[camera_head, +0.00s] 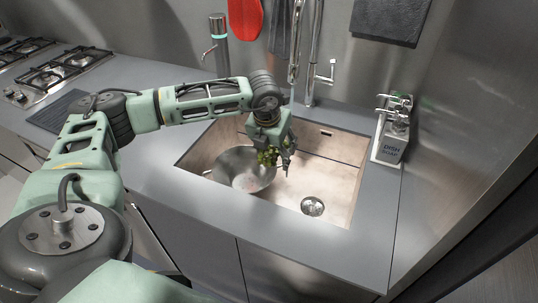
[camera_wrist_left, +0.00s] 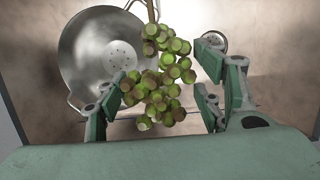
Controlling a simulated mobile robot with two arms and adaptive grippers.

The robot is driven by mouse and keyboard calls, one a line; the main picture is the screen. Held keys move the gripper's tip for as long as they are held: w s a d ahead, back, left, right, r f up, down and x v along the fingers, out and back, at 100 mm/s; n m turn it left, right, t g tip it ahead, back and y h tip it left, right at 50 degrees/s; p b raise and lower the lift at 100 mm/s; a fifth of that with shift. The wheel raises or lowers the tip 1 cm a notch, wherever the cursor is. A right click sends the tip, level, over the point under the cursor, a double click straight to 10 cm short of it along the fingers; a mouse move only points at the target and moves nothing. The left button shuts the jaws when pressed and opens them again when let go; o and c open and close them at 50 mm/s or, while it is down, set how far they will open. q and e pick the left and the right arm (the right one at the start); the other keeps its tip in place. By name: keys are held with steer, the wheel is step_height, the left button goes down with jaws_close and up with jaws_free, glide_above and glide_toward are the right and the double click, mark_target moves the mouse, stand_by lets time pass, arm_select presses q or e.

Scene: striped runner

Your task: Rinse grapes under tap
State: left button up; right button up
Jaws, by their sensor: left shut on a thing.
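A bunch of green grapes (camera_head: 267,157) hangs at my left gripper (camera_head: 279,153) above the sink. In the left wrist view the grapes (camera_wrist_left: 159,85) hang between the two fingers of my left gripper (camera_wrist_left: 158,95), which is shut on them. A metal colander (camera_head: 244,170) stands in the left part of the sink (camera_head: 335,185), just left of and below the grapes. The colander (camera_wrist_left: 92,52) looks empty in the left wrist view. The tap (camera_head: 314,55) rises behind the sink, beyond the gripper; I cannot see any water. My right gripper is not in view.
Dish soap bottles in a holder (camera_head: 392,140) stand right of the sink. The drain (camera_head: 312,206) lies in the sink's bare right part.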

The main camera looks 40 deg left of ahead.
arm_select(q)
steer(key=w, duration=0.2)
steer(key=w+f+b, duration=0.1)
steer(key=shift+w+a, duration=0.25)
steer(key=shift+w, duration=0.05)
steer(key=shift+w+a+f+b, duration=0.15)
steer(key=shift+w+b, duration=0.25)
steer(key=shift+w, duration=0.4)
steer(key=shift+w+a+b, duration=0.1)
steer(key=shift+w+b, duration=0.25)
steer(key=shift+w, duration=0.45)
steer(key=shift+d, duration=0.1)
steer(key=shift+w+d, duration=0.1)
steer(key=shift+d, duration=0.4)
steer(key=shift+a, duration=0.2)
steer(key=shift+a, duration=0.45)
